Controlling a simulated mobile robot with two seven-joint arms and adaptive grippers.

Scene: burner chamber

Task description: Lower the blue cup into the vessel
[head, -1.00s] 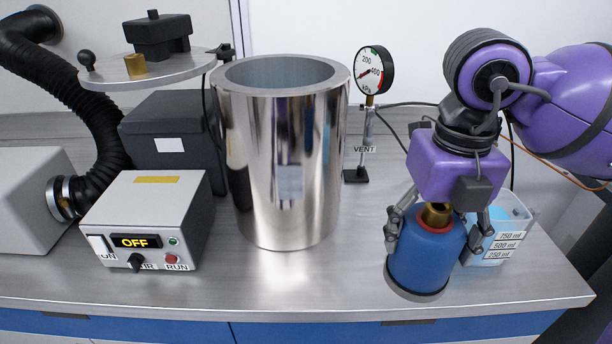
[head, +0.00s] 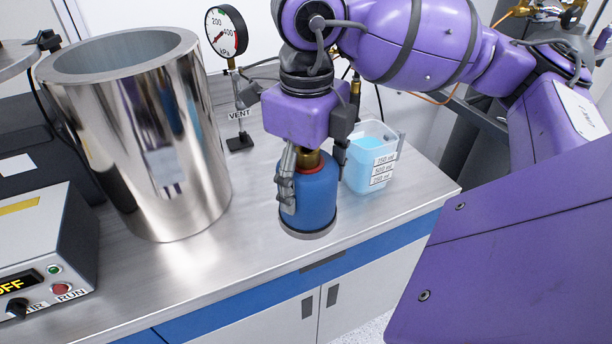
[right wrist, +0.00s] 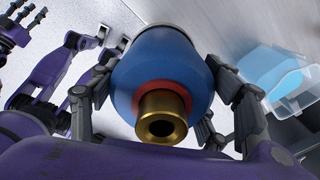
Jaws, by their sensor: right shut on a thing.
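The blue cup (head: 316,196), with a red ring and brass neck on top, is upright in my right gripper (head: 300,178). The gripper's grey fingers close on its sides from above. In the right wrist view the cup (right wrist: 165,72) sits between the fingers, its brass neck towards the camera. Whether its base touches the bench cannot be told. The tall shiny steel vessel (head: 140,140) stands to the left of the cup, apart from it, open at the top. Its inside bottom is hidden. Purple arm parts with dark fingers, seemingly my left gripper, show at the right wrist view's left.
A pressure gauge (head: 226,31) on a stand is behind, between vessel and cup. A plastic beaker (head: 371,165) of blue liquid stands close right of the cup. A control box (head: 45,245) is at front left. The bench's front edge is near the cup.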

